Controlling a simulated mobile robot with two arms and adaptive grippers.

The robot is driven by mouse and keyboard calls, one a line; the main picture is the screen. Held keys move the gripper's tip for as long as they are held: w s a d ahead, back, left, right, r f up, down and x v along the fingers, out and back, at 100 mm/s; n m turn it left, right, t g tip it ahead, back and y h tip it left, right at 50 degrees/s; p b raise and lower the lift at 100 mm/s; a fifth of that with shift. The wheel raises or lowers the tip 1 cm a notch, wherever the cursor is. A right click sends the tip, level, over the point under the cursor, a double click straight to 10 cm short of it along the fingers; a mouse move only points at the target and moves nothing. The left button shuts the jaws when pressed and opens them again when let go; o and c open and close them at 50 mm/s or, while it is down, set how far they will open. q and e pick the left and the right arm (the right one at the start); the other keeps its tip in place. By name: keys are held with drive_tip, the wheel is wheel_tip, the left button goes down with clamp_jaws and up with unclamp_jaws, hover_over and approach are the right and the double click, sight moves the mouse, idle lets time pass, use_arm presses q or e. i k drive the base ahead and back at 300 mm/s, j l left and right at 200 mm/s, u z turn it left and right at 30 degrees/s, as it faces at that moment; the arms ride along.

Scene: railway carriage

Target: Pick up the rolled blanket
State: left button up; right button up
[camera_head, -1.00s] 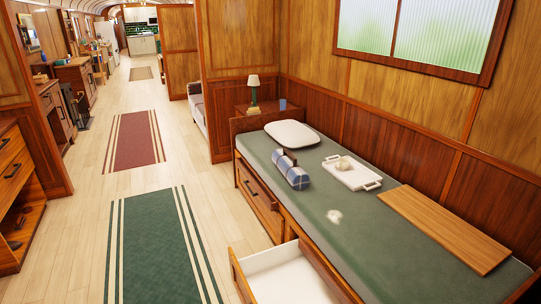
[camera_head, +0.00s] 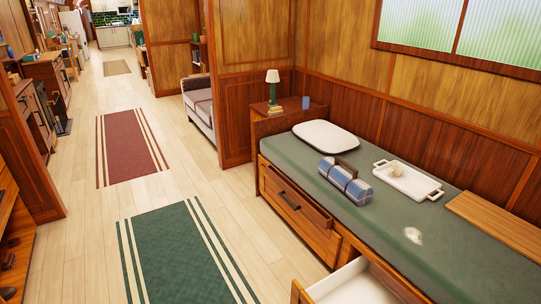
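The rolled blanket (camera_head: 345,180) is blue plaid with a dark strap. It lies on the green top of the bed (camera_head: 385,228), between the white pillow and a white tray. Neither of my grippers shows in the head view, so I cannot see whether they are open or shut.
The white pillow (camera_head: 325,136) and the white tray (camera_head: 408,180) with a small pale item lie on the bed. A wooden board (camera_head: 500,225) and a small white item (camera_head: 413,235) lie nearer. An open drawer (camera_head: 350,288) juts out below. The floor with the green rug (camera_head: 180,255) is clear.

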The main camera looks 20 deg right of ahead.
sight(348, 183)
drive_tip(key=i+j, duration=0.15)
drive_tip(key=i, duration=0.5)
drive_tip(key=i+j, duration=0.2)
drive_tip(key=i, duration=0.4)
drive_tip(key=i+j, duration=0.15)
drive_tip(key=i, duration=0.5)
drive_tip(key=i+l+z, duration=0.2)
drive_tip(key=i+z, duration=0.65)
drive_tip(key=z, duration=0.15)
drive_tip(key=i+j+z, duration=0.1)
drive_tip(key=i+z, duration=0.35)
drive_tip(key=i+j+z, duration=0.25)
drive_tip(key=z, duration=0.25)
drive_tip(key=i+j, duration=0.05)
drive_tip(key=i, duration=0.1)
